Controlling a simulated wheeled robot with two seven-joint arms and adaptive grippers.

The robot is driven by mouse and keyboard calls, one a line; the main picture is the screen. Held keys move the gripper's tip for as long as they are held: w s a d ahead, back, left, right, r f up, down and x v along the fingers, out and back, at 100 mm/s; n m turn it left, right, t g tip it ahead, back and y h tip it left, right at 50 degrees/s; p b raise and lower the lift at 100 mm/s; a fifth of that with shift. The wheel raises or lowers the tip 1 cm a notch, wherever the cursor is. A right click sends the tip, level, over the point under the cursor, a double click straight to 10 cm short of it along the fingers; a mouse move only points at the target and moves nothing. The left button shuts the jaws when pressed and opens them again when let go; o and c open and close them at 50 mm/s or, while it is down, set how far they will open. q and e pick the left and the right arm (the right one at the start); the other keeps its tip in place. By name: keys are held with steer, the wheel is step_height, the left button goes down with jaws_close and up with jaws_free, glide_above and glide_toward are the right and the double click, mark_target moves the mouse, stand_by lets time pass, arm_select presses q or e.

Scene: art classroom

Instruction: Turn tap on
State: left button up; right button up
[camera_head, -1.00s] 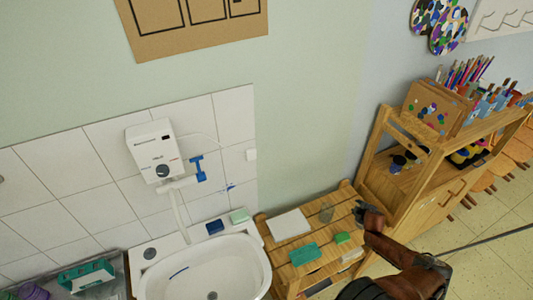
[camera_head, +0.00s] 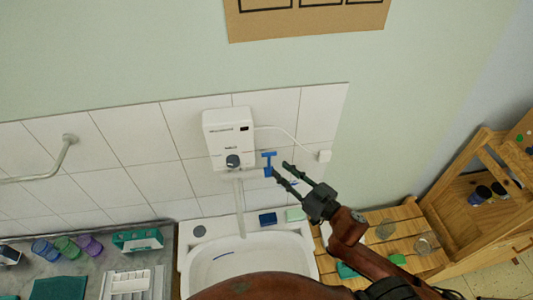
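The tap is a white spout (camera_head: 240,208) hanging from a white wall-mounted heater box (camera_head: 228,135) with a dark round knob. A blue T-shaped tap handle (camera_head: 268,163) is at the right of the fitting, below the box. My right gripper (camera_head: 280,170) is open, with its two dark fingers apart and pointing left at the blue handle. The fingertips appear very close to the handle; I cannot tell whether they touch it. The white sink basin (camera_head: 208,262) is below, partly hidden by my arm. My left gripper is not in view.
A wooden slatted table (camera_head: 405,222) and a wooden shelf (camera_head: 470,215) stand at right. Several cups and a green holder (camera_head: 138,240) are on the grey counter at left.

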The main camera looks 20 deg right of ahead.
mark_target(269, 168)
steer(key=x, duration=0.3)
steer(key=p+x, duration=0.1)
steer(key=x, duration=0.2)
steer(key=shift+d+r+p, duration=0.1)
steer(key=shift+r+p, duration=0.15)
steer(key=shift+p, duration=0.05)
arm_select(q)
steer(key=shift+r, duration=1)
arm_select(e)
steer(key=shift+w+a+f, duration=0.1)
steer(key=shift+w+a, duration=0.15)
steer(key=shift+w, duration=0.4)
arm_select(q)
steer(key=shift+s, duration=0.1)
arm_select(e)
steer(key=shift+c, duration=0.4)
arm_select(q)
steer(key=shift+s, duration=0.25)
arm_select(e)
jaws_close()
